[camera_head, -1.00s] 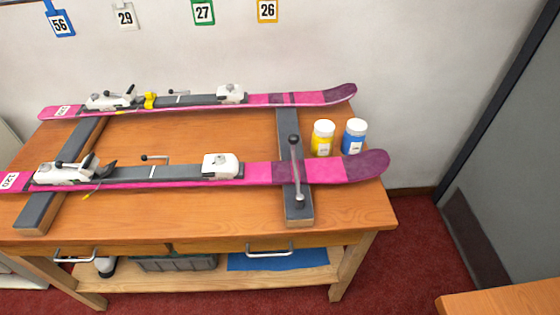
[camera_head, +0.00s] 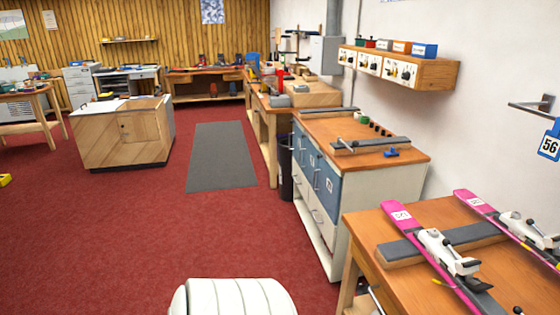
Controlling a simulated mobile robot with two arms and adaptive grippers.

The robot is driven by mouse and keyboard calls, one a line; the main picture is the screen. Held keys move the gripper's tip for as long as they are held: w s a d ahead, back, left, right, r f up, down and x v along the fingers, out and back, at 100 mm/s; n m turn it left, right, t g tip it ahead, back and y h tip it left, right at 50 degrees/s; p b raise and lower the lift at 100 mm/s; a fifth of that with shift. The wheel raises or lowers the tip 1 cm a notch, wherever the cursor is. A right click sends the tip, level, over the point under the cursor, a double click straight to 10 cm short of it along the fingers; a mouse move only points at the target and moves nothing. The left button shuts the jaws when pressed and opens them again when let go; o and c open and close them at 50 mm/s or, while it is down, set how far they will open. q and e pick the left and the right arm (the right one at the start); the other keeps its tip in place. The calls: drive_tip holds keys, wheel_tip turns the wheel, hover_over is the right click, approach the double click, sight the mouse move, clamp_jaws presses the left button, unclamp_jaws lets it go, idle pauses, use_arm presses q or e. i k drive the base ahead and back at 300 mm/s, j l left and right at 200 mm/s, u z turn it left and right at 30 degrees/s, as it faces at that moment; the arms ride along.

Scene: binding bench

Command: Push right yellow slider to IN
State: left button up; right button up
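Two pink skis lie on the wooden binding bench (camera_head: 362,236) at the lower right. The near ski (camera_head: 398,217) and the far ski (camera_head: 474,206) are cut off by the picture's edges. A white binding part (camera_head: 447,256) sits on the near ski, and another white binding part (camera_head: 526,228) sits on the far ski. Neither of my grippers is in view.
A blue and white cabinet (camera_head: 318,190) with a wooden top stands left of the bench. A wooden island (camera_head: 122,140) and a grey mat (camera_head: 222,155) are farther back. Red carpet (camera_head: 150,225) is open at left and centre. A shelf (camera_head: 432,72) juts from the right wall.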

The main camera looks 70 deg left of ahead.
sight(393, 71)
drive_tip(key=k+j+u, duration=0.25)
drive_tip(key=j, duration=0.4)
drive_tip(key=j+u, duration=0.25)
drive_tip(key=j, duration=0.45)
drive_tip(key=k+j+u, duration=0.1)
drive_tip(key=j+u, duration=0.15)
drive_tip(key=j, duration=0.45)
drive_tip(key=j+u, duration=0.1)
drive_tip(key=j, duration=2.95)
drive_tip(key=k, duration=0.05)
